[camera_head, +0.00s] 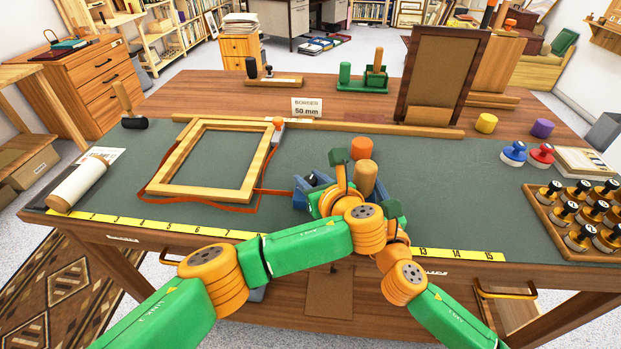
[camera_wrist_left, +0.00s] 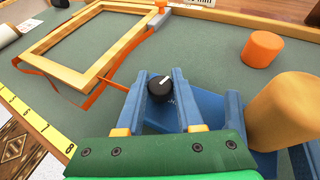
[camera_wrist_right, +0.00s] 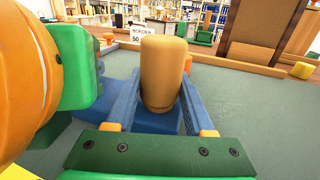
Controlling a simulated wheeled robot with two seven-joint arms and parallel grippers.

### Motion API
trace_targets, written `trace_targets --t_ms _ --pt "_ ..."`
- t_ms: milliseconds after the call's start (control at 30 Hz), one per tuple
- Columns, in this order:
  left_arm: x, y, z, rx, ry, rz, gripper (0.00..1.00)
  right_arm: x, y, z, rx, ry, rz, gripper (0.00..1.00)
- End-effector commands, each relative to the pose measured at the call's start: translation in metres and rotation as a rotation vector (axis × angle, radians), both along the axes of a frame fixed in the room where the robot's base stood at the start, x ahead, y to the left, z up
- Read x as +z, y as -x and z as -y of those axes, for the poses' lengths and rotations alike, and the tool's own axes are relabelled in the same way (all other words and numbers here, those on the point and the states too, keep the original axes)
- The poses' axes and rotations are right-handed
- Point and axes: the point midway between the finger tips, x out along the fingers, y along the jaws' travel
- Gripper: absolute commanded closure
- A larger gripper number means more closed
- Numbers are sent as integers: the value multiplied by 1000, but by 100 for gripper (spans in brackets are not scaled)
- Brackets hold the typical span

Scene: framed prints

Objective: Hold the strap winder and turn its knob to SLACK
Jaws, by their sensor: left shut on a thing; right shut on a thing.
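The blue strap winder (camera_wrist_left: 208,106) is on the green bench mat, largely hidden behind my arms in the head view. Its black knob (camera_wrist_left: 157,88), with a white pointer mark tilted to the upper right, sits between the fingers of my left gripper (camera_wrist_left: 160,84). The dial lettering beside it is too small to read. My right gripper (camera_wrist_right: 160,92) is shut on the winder's thick tan handle (camera_wrist_right: 160,65), which stands upright; it also shows in the head view (camera_head: 365,178). An orange strap (camera_wrist_left: 118,86) runs from the winder to the wooden frame (camera_head: 182,160).
An orange cylinder (camera_head: 361,148) stands just behind the winder. A yellow ruler strip (camera_head: 180,228) lines the mat's front edge. The mat right of the winder is clear.

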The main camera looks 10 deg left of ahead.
Motion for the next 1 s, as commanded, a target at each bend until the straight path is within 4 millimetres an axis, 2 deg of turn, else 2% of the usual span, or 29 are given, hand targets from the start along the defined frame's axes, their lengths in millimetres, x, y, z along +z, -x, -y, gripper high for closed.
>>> trace_targets --t_ms 267,300,400,733,833,1000 --pt "0 0 1 -3 1 -1 100 1 0 0 1 -1 2 100" --pt "0 0 1 -4 0 -1 59 1 0 0 1 -1 2 100" --pt "0 0 1 -4 0 -1 34 1 0 0 1 -1 2 100" --pt "4 0 1 -3 1 1 34 1 0 0 -1 -1 2 100" --pt "23 -1 1 -4 2 4 34 1 0 0 -1 -1 2 100" --pt "68 -1 1 -2 2 4 34 1 0 0 -1 0 1 100"
